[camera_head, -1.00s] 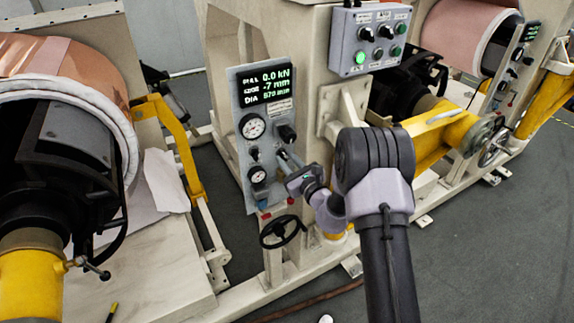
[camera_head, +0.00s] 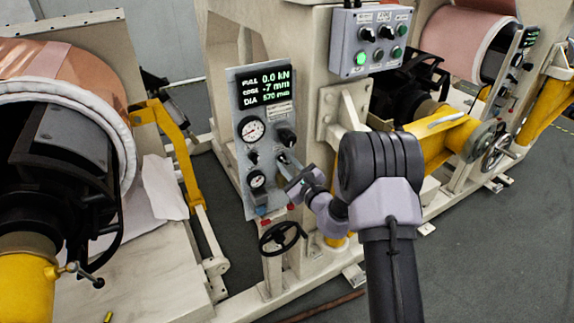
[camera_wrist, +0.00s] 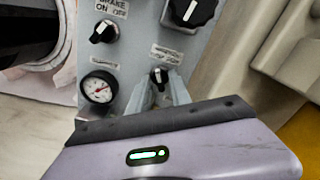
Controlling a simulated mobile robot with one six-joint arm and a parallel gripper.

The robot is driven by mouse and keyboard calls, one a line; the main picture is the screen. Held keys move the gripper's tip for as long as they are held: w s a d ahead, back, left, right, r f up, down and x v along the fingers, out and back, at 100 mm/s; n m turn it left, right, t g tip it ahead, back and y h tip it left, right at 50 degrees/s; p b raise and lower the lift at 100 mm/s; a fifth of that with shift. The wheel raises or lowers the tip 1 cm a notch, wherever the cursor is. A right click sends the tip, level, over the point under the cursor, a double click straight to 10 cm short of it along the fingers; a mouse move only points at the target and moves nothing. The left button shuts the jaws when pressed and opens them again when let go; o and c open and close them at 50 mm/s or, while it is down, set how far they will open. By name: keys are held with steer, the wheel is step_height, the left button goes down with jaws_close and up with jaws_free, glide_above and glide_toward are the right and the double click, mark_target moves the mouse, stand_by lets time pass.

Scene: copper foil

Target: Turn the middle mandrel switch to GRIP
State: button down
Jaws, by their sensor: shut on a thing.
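The middle machine's grey control panel (camera_head: 237,163) carries gauges, knobs and a lit display. On its lower right is the mandrel switch, a small black knob (camera_wrist: 158,75) with a white pointer mark, under a blurred label (camera_wrist: 166,54). My gripper (camera_wrist: 160,84) is shut on this switch, one finger on each side, as the wrist view shows. In the head view my gripper (camera_head: 285,160) reaches the panel from the right and hides most of the switch. The label is too blurred to tell which position the pointer marks.
A brake switch (camera_wrist: 103,32), a larger black knob (camera_wrist: 192,10) and a pressure gauge (camera_wrist: 98,88) are close by. A black handwheel (camera_head: 282,238) is below the panel. A button box (camera_head: 370,40) hangs above right.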

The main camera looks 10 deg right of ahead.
steer(key=c, duration=1.5)
jaws_free()
steer(key=shift+c, duration=0.2)
steer(key=shift+s, duration=0.1)
steer(key=p+v, duration=0.1)
steer(key=v, duration=1.6)
steer(key=shift+s, duration=0.1)
